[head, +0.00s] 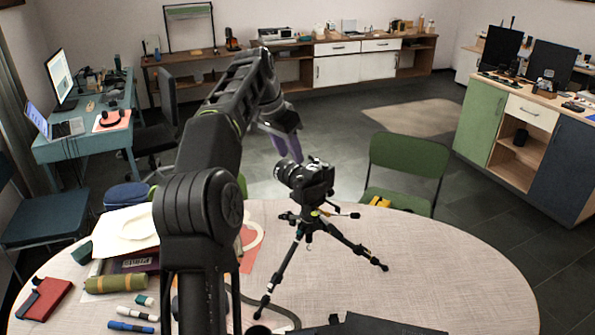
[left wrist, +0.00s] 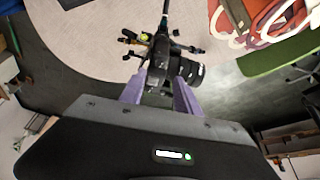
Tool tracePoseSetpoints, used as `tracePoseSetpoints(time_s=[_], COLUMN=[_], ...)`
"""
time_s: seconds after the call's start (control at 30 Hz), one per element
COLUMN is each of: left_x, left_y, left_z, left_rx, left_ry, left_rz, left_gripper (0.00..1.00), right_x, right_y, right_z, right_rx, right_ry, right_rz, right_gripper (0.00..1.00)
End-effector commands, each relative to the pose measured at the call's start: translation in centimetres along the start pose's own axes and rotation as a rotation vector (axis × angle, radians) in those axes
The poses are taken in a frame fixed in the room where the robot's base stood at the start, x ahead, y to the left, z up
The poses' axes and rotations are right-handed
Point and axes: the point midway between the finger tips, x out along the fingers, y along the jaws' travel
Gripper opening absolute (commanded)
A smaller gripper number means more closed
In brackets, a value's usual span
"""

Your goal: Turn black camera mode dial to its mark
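A black camera (head: 314,182) sits on a small black tripod (head: 308,226) that stands upright on the table, its lens pointing left. In the left wrist view the camera (left wrist: 160,52) lies just beyond the fingertips, with its lens (left wrist: 191,70) to the right. The mode dial is too small to make out. My left gripper (head: 290,153) has purple fingers and is just above and behind the camera. In the left wrist view the fingers of this gripper (left wrist: 158,80) are apart, with nothing clearly held between them; contact cannot be told. My right gripper is out of view.
The round table (head: 450,264) is clear right of the tripod. On its left lie a red notebook (head: 44,298), an olive roll (head: 115,283), several markers and papers. A green chair (head: 408,156) stands behind the table. My left arm hides part of the tabletop.

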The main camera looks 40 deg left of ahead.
Motion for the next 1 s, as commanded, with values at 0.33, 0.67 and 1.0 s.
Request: tracePoseSetpoints(time_s=[0.33,0.67,1.0], left_x=[3.3,7.4,7.8], left_y=[0.1,0.0,0.0], left_z=[0.1,0.0,0.0], left_rx=[-0.001,-0.001,-0.002], left_ry=[-0.004,-0.002,0.000], left_rz=[0.002,0.000,-0.001], left_gripper=[0.39,0.39,0.37], right_x=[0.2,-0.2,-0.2], right_y=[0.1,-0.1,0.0], right_z=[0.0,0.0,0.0], right_rx=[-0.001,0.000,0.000], right_ry=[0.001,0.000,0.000], right_rz=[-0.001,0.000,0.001], right_gripper=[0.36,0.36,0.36])
